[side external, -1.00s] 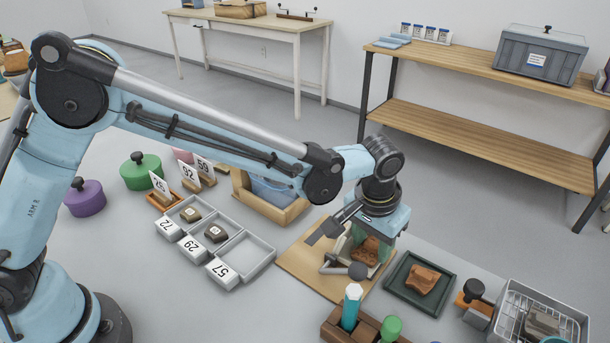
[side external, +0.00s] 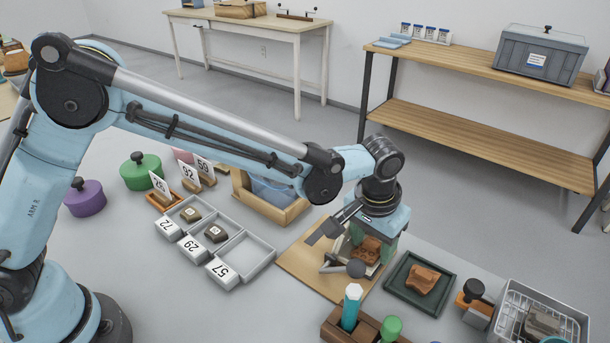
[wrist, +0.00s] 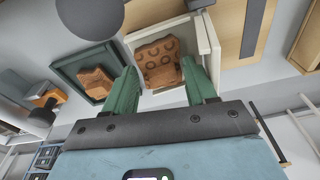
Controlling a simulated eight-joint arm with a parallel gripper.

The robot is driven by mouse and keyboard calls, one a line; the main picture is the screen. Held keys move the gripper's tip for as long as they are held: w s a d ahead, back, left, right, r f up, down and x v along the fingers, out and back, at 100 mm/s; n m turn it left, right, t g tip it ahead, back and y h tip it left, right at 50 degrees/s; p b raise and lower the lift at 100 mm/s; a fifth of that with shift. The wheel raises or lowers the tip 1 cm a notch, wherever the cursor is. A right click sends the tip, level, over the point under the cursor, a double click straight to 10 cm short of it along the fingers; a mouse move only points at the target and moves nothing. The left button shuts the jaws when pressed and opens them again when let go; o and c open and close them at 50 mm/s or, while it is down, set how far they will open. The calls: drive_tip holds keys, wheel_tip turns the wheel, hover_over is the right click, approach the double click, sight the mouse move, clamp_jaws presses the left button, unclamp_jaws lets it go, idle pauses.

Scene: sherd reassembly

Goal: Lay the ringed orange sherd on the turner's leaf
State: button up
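The ringed orange sherd (side external: 368,250), marked with dark rings, lies in the pale, rimmed leaf of the turner (side external: 375,268) on a wooden board. In the wrist view the sherd (wrist: 158,64) shows ring side up, inside the pale rim (wrist: 207,37). My gripper (wrist: 160,75) has its two green fingers apart, one on each side of the sherd, with narrow gaps visible. In the side view my gripper (side external: 373,243) is low over the leaf. The sherd's underside is hidden.
A plain orange sherd (side external: 423,280) lies in a dark green tray (side external: 398,294) to the right. A wooden rack with coloured handles (side external: 340,326) is in front, and a wire basket (side external: 575,325) at far right.

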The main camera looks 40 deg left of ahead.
drive_tip(key=shift+d+r, duration=0.25)
drive_tip(key=shift+r, duration=0.6)
drive_tip(key=shift+d+r, duration=0.3)
drive_tip(key=shift+r, duration=0.5)
drive_tip(key=shift+d+r, duration=0.25)
drive_tip(key=shift+r, duration=0.6)
drive_tip(key=o, duration=0.6)
drive_tip(key=shift+c, duration=0.2)
drive_tip(key=shift+a, duration=0.1)
